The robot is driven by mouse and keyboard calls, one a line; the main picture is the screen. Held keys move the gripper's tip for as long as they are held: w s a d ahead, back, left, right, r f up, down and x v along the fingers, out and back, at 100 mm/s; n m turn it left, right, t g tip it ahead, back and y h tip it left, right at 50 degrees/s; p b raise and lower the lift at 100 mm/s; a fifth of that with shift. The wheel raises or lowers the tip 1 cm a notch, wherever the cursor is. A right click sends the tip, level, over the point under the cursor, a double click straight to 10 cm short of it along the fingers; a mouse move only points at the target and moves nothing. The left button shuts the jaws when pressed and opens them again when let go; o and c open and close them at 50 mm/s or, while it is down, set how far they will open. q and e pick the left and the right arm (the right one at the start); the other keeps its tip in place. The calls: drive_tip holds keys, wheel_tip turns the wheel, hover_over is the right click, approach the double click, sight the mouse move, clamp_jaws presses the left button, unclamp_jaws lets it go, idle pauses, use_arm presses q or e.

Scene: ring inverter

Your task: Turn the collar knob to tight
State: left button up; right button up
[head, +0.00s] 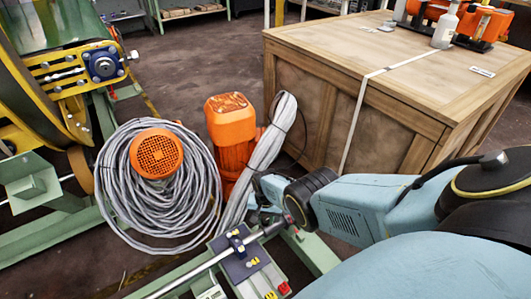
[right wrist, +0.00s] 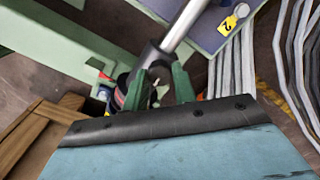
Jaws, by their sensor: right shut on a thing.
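A shiny metal rod (head: 205,266) runs slantwise over a purple-blue plate (head: 258,283) at the bottom middle of the head view. In the right wrist view the rod (right wrist: 186,24) ends in a dark grey collar (right wrist: 151,57). My right gripper (head: 266,207) is at the rod's upper right end. In the right wrist view its two green fingers (right wrist: 159,90) stand on either side of a small part at the collar, shut on it. That part, seemingly the collar knob, is mostly hidden by the fingers. Its marks cannot be read. My left gripper is not in view.
Green frame beams (head: 314,252) lie under and beside the plate. A coil of grey cable (head: 118,215) and orange motors (head: 230,120) stand behind. A large wooden crate (head: 315,108) fills the back right, close behind my right arm. Yellow number tag 2 (right wrist: 227,25) is on the plate.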

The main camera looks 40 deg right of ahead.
idle(0.3)
drive_tip(key=o, duration=1)
drive_tip(key=shift+r, duration=0.1)
